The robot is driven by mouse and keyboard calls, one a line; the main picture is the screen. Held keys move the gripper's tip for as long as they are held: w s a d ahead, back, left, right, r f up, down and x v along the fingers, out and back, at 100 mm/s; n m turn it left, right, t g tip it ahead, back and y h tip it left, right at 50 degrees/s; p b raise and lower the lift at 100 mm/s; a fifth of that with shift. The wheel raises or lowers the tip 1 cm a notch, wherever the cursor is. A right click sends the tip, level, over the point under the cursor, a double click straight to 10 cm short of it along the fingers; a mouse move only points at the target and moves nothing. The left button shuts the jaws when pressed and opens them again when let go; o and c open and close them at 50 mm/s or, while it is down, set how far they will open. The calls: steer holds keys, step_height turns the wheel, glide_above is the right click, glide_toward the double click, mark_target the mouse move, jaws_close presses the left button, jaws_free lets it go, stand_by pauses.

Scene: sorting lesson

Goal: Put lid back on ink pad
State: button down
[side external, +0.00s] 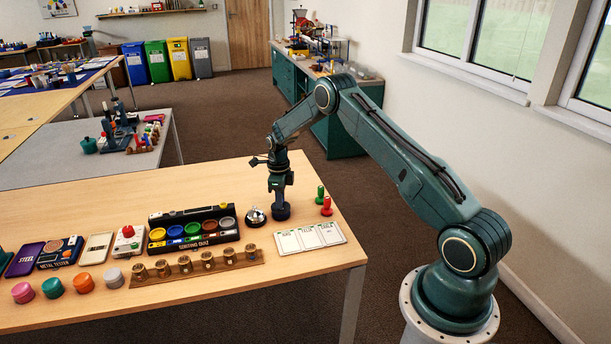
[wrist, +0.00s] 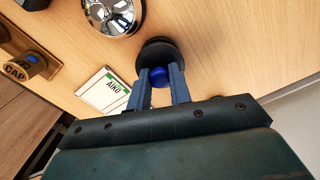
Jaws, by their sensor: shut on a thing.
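My gripper (side external: 281,187) points down over the right part of the wooden table. In the wrist view its two blue-grey fingers (wrist: 158,79) are shut on the blue knob of a dark round lid-like piece (wrist: 157,52). This piece shows in the side view (side external: 281,212) as a dark disc beneath my gripper, low at the table top. I cannot tell whether it touches the table or sits on a separate ink pad, since the piece itself covers what is below. No open ink pad is clearly visible elsewhere.
A silver bell (side external: 255,217) stands close left of the disc. A green stamp (side external: 320,195) and red stamp (side external: 326,206) stand to the right. A white card sheet (side external: 310,237) lies in front. A wooden rack (side external: 200,271) and the sorting quiz box (side external: 193,228) are further left.

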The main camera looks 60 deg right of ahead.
steer(key=shift+f, duration=0.85)
steer(key=shift+f, duration=0.2)
stand_by(1.8)
steer(key=c, duration=0.7)
jaws_free()
steer(key=shift+r, duration=0.2)
steer(key=shift+r, duration=3.3)
steer(key=shift+c, duration=0.5)
